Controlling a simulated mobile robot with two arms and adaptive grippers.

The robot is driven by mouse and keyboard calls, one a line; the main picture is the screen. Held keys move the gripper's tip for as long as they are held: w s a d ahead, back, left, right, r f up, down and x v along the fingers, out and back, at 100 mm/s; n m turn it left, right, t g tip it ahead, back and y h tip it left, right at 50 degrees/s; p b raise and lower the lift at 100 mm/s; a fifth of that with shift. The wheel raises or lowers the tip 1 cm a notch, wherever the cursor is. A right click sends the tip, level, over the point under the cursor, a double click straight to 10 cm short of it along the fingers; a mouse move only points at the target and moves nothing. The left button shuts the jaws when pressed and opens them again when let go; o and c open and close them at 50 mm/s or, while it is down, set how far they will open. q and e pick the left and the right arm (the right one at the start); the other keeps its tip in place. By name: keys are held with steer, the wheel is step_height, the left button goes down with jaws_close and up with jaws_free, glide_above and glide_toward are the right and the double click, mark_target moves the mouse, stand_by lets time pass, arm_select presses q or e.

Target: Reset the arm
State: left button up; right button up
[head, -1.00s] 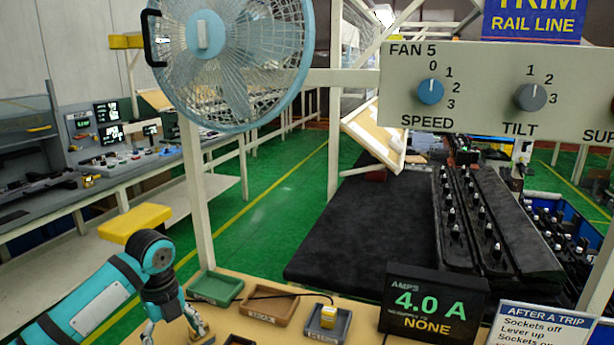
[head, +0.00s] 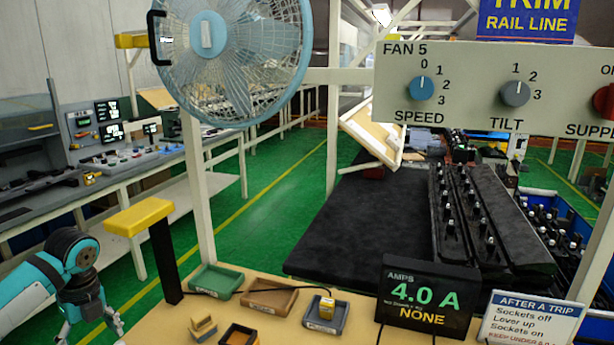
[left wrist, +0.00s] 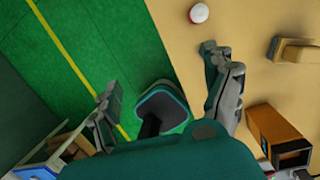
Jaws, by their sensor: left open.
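My left arm and its left gripper (head: 92,328) are at the lower left of the head view, by the left edge of the wooden bench (head: 180,325). In the left wrist view the left gripper's (left wrist: 160,98) fingers are spread wide, with nothing between them but green floor and a dark teal part. A tan block (head: 203,328) stands on the bench to the right of the gripper, apart from it; it also shows in the wrist view (left wrist: 296,52). My right gripper is not in view.
A yellow-topped black post (head: 160,262) stands at the bench's left edge. Green (head: 216,280), brown (head: 270,297) and grey (head: 338,312) trays line the bench, with a yellow block (head: 327,307) in the grey one. An amps display (head: 428,300) reads 4.0 A. Green floor lies left.

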arm_select(q)
steer(key=a+f+n+t+y, duration=0.1)
steer(key=a+f+n, duration=0.6)
steer(key=a+f, duration=0.4)
steer(key=s+a+f+n+y, duration=0.3)
steer(key=s+a+f+n, duration=0.25)
steer(key=a+f, duration=0.6)
steer(key=s+a+f+n+y, duration=0.1)
steer(key=s+a+f+n, duration=0.15)
steer(key=s+a, duration=0.55)
steer(key=s+a+f+n+t+y, duration=0.1)
steer(key=s+a+f, duration=0.3)
steer(key=s, duration=0.8)
steer(key=s+a+f+n+y, duration=0.1)
steer(key=s+a+f, duration=0.2)
steer(key=s+a, duration=0.5)
steer(key=s+d+f+n+h, duration=0.15)
steer(key=s+d+f, duration=0.35)
steer(key=d+f, duration=0.7)
steer(key=s+d+f+n+h, duration=0.1)
steer(key=s+d+f+h, duration=0.25)
steer(key=d+f, duration=0.85)
steer(key=s+d+f+n+h, duration=0.1)
steer(key=d+h, duration=0.1)
steer(key=d, duration=1.7)
steer(key=s+d+f+h, duration=0.1)
steer(key=s+d+f, duration=0.1)
steer(key=d, duration=1.7)
steer(key=shift+n+g+h, duration=0.35)
steer(key=shift+g+h, duration=0.05)
